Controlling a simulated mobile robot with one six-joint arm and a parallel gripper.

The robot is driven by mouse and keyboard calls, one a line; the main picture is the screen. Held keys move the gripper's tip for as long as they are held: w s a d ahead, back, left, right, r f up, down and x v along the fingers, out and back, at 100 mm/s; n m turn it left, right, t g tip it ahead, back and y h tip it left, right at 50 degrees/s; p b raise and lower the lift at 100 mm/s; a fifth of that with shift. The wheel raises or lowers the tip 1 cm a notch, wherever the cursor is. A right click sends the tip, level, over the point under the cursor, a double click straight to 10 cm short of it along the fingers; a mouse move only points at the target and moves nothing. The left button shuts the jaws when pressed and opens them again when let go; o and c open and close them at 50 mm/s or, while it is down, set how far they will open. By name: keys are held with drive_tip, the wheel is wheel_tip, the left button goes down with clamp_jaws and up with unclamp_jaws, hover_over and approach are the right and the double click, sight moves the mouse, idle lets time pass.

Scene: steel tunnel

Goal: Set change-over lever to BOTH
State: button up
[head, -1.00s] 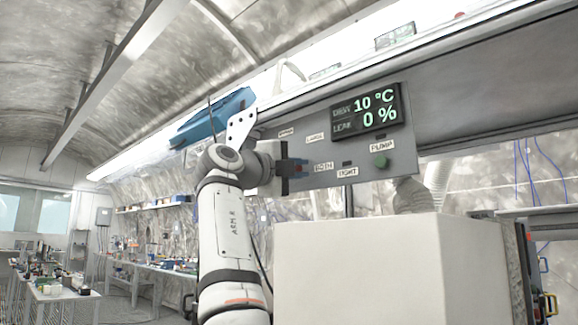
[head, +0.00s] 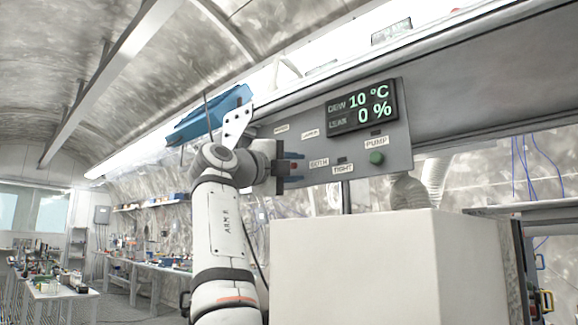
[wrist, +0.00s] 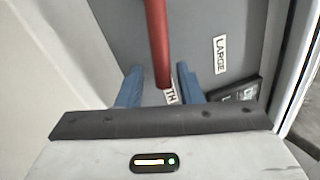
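The change-over lever (wrist: 158,45) is a red bar. In the wrist view it comes down from the top edge and ends between my gripper's blue fingers. My gripper (wrist: 158,84) is open, with a gap on each side of the lever. The BOTH label (head: 319,163) is on the grey panel (head: 400,155). In the wrist view only the letters TH of a label (wrist: 171,96) show beside the lever's end. In the head view my gripper (head: 293,169) is at the panel's lower left, and it hides most of the lever.
A pale box (head: 350,265) stands below the panel. Benches (head: 135,270) line the left.

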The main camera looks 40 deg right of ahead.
drive_tip(key=b+v, duration=0.2)
drive_tip(key=v, duration=0.5)
drive_tip(key=shift+a+b, duration=0.4)
idle(0.3)
drive_tip(key=w+a+n+t+y+p, duration=0.1)
drive_tip(key=w+n+t+y+p, duration=0.25)
drive_tip(key=w+n+p, duration=0.45)
drive_tip(key=w+a+f+n+t+y+p, duration=0.1)
drive_tip(key=a+f+n+y+p, duration=0.3)
drive_tip(key=f+n, duration=0.35)
drive_tip(key=w+a+f+n+t+y+p, duration=0.1)
drive_tip(key=a+f+n+y+p, duration=0.35)
drive_tip(key=n, duration=0.45)
drive_tip(key=s+a+f+n+g+y+p, duration=0.2)
drive_tip(key=s+a+f+n+y+p, duration=0.2)
drive_tip(key=s+f, duration=0.7)
drive_tip(key=s+a+f+n+g+y+p, duration=0.3)
drive_tip(key=s+a+f+n+p, duration=0.5)
drive_tip(key=s+f, duration=0.4)
wheel_tip(320, 180, down, 4)
drive_tip(key=shift+s+a+r+y+p, duration=0.1)
drive_tip(key=shift+s+a+y+p, duration=0.25)
drive_tip(key=shift+y+p, duration=0.15)
